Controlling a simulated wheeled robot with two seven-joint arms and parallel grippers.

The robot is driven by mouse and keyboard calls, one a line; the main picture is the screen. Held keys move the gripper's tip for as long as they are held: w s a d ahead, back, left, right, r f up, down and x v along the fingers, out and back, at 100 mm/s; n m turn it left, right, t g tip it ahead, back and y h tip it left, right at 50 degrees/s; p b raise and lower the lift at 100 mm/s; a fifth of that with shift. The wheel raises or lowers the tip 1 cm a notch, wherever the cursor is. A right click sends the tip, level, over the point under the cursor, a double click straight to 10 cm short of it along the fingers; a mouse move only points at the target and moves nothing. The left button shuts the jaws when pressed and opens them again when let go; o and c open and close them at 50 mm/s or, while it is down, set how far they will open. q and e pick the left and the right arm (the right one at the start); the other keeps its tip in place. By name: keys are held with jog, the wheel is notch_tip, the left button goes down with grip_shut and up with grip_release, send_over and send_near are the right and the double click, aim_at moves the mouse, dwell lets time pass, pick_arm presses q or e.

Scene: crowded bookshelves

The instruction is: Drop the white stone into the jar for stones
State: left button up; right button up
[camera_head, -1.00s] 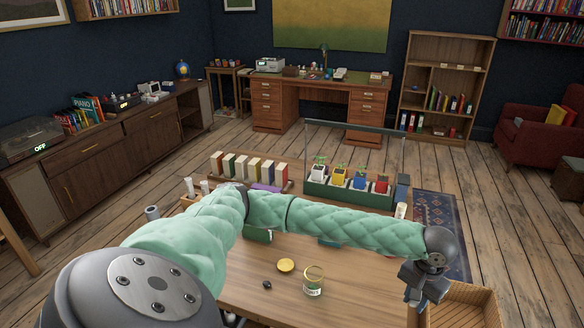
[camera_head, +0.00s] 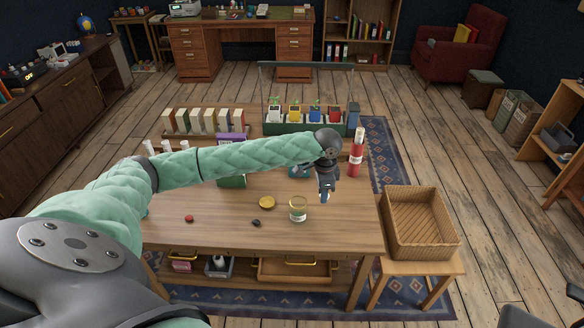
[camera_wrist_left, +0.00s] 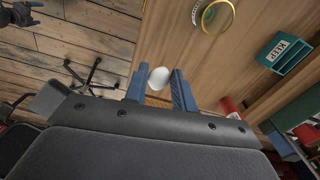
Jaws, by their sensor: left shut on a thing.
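My left gripper (camera_head: 326,194) is shut on the white stone (camera_wrist_left: 158,77), which shows between its two blue fingers in the left wrist view. In the head view the gripper points down over the right part of the table, just right of and behind the jar. The glass jar (camera_head: 298,211) has a gold rim and a label and stands open on the table. It also shows at the top of the left wrist view (camera_wrist_left: 212,16), apart from the stone. Its round gold lid (camera_head: 267,202) lies left of it. My right gripper is not recognisable in either view.
A dark stone (camera_head: 256,222) and a red stone (camera_head: 189,218) lie on the table (camera_head: 220,238). A red bottle (camera_head: 356,160) stands behind the gripper. A teal box marked KEEP (camera_wrist_left: 286,53) is near the jar. A wicker basket (camera_head: 420,247) stands right of the table.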

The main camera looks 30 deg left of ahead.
pick_arm(q)
jog(key=w+a+m+p, duration=0.35)
jog(key=a+m, duration=0.55)
jog(key=a, duration=0.4)
pick_arm(e)
jog(key=s+d+f, duration=0.4)
jog(key=s+f, duration=0.1)
jog(key=s, duration=0.2)
pick_arm(q)
notch_tip(320, 180, down, 7)
jog(key=b, duration=0.4)
jog(key=shift+s+a+r+m, duration=0.2)
jog(key=shift+s+a+m, duration=0.1)
pick_arm(e)
jog(key=w+a+r, duration=0.3)
jog(key=w+r, duration=0.1)
jog(key=w, duration=0.4)
jog(key=shift+w+a+r, duration=0.15)
jog(key=shift+w+a, duration=0.05)
jog(key=shift+w, duration=0.15)
